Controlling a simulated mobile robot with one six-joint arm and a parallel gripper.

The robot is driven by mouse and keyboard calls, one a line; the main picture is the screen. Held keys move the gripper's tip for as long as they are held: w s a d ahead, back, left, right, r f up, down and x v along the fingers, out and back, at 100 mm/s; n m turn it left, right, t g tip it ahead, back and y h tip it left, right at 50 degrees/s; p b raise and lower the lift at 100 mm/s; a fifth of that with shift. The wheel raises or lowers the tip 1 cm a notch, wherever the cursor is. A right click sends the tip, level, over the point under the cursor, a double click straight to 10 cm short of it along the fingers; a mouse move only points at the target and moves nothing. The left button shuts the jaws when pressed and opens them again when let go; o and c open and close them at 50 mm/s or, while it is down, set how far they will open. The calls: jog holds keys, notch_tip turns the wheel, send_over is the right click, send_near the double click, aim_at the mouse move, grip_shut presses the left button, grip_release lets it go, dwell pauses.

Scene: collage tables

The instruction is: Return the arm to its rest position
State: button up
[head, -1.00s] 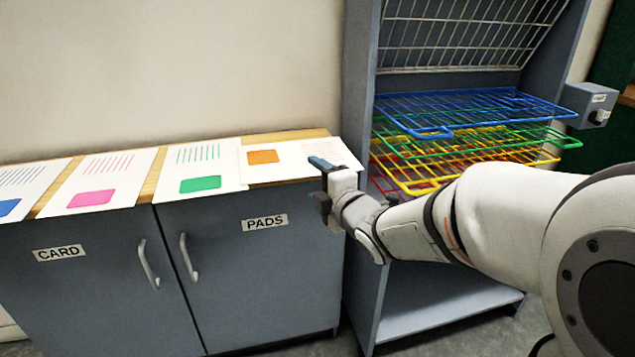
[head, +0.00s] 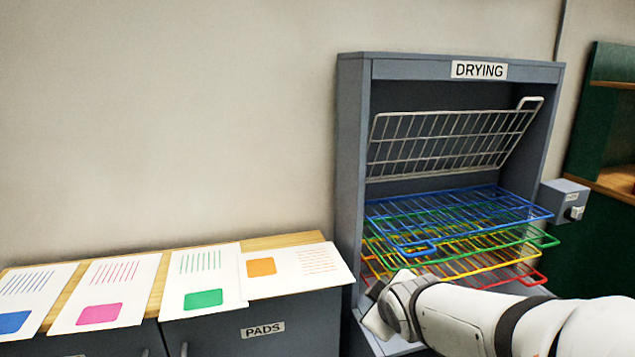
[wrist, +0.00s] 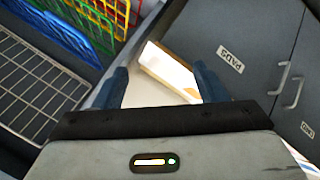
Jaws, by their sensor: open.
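My arm reaches in from the lower right in the head view, with its wrist in front of the drying rack's lower left corner. My gripper (wrist: 161,84) shows in the wrist view, its two dark blue fingers apart with nothing held between them. In the head view the fingers are hard to make out. A white sheet with an orange patch (head: 298,268) lies on the wooden counter, left of my wrist. Part of a white sheet also shows beyond the fingers in the wrist view.
The grey drying rack (head: 350,150) has blue, green, yellow and red wire shelves; its white wire shelf (head: 450,140) is tilted up. A grey box (head: 565,200) is on its right. Sheets with green, pink and blue patches lie along the counter. The wall above is clear.

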jog(key=s+d+r+m+g+p, duration=0.1)
jog(key=s+r+m+g+p, duration=0.2)
jog(key=s, duration=0.5)
jog(key=s+d+r+m+g+p, duration=0.2)
jog(key=s+r+m+g+p, duration=0.2)
jog(key=s+r+m+p, duration=0.2)
jog(key=shift+s+r+m+h+p, duration=0.25)
jog(key=shift+s+m+p, duration=0.35)
jog(key=shift+s+p, duration=0.6)
jog(key=shift+s+d, duration=0.1)
jog(key=shift+s, duration=0.05)
